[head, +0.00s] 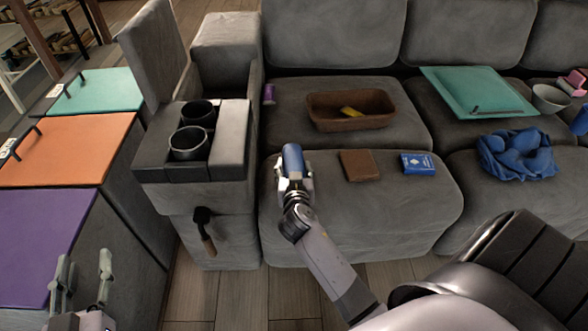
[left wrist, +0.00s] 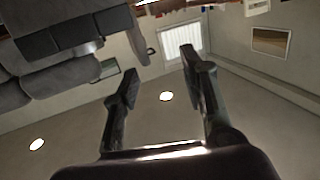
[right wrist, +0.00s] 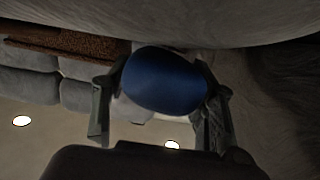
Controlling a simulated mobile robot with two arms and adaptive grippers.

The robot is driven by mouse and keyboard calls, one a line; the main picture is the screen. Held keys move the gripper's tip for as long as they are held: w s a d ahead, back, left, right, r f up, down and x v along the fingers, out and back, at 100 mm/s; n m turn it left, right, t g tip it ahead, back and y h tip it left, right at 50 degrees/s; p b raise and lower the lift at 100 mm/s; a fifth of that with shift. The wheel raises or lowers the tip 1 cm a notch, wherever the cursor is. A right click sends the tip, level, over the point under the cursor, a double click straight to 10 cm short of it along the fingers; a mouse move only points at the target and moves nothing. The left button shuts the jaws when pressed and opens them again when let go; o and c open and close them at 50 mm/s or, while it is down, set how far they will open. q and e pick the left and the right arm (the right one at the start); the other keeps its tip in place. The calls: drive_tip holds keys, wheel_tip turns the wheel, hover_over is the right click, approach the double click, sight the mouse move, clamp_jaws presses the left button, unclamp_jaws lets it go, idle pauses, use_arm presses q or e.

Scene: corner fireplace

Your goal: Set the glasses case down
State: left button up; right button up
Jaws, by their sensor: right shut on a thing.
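The blue glasses case (head: 293,161) is at the left front of the near sofa seat, beside the console armrest. My right gripper (head: 295,183) is shut on its near end. In the right wrist view the case (right wrist: 165,80) shows as a rounded blue end between the two fingers (right wrist: 162,105), with the grey seat cushion close to it. I cannot tell whether the case touches the cushion. My left gripper (head: 83,275) is at the lower left in the head view, above the purple lid. It is open and empty in the left wrist view (left wrist: 158,75).
On the sofa are a brown wallet (head: 360,165), a blue card pack (head: 418,164), a brown basket (head: 350,111), a teal cushion (head: 470,90) and a crumpled blue cloth (head: 517,154). The console (head: 222,140) with cup holders stands left of the case. Bins with coloured lids (head: 68,148) line the left.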

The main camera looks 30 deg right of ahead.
drive_tip(key=shift+f, duration=0.2)
drive_tip(key=o, duration=1.1)
use_arm(q)
drive_tip(key=shift+w+d+r+t, duration=0.15)
drive_tip(key=shift+r+t, duration=0.35)
drive_tip(key=shift+r, duration=0.4)
use_arm(e)
drive_tip(key=shift+o, duration=0.3)
use_arm(q)
drive_tip(key=shift+f, duration=0.15)
